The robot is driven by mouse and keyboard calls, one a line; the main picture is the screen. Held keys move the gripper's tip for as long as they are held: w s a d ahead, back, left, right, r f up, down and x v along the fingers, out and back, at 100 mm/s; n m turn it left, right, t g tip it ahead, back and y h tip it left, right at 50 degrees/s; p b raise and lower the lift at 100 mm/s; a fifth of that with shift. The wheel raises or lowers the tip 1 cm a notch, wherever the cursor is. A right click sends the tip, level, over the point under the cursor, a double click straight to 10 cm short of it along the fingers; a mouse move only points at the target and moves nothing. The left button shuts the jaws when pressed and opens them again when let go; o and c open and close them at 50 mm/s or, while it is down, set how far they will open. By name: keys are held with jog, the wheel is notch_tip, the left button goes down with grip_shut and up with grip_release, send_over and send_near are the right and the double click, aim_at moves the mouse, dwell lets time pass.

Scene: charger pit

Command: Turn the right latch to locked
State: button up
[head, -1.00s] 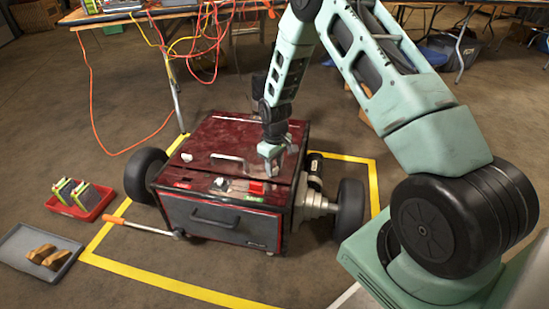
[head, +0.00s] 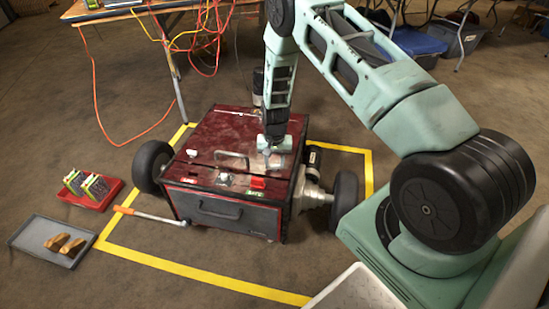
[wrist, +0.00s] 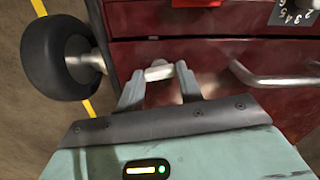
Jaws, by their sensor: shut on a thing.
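The red charger box (head: 235,130) stands on the floor, its lid closed. My gripper (head: 273,157) points down at the right part of the lid. In the wrist view my gripper (wrist: 160,78) has its two fingers shut on the right latch (wrist: 158,73), a short pale metal bar near the lid's seam. The fingers cover the ends of the latch, so its exact setting is hard to read. The head view hides it behind my gripper. The left latch (head: 191,153), a small pale piece, sits at the lid's left side. The lid handle (head: 232,158) lies between them.
A black wheel (head: 345,192) stands right of the box. An orange-handled bar (head: 150,215), a red tray (head: 72,198) and a grey tray (head: 28,240) lie left.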

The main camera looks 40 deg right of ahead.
jog(key=shift+m+p, duration=0.5)
jog(key=shift+m, duration=0.5)
jog(key=o, duration=1)
jog(key=r+p, duration=0.1)
jog(key=r, duration=0.4)
jog(key=r+p, duration=0.2)
jog(key=r, duration=0.4)
jog(key=r+p, duration=0.1)
jog(key=r, duration=0.5)
jog(key=shift+w+d+r, duration=0.2)
jog(key=shift+d, duration=0.1)
jog(key=shift+a, duration=0.1)
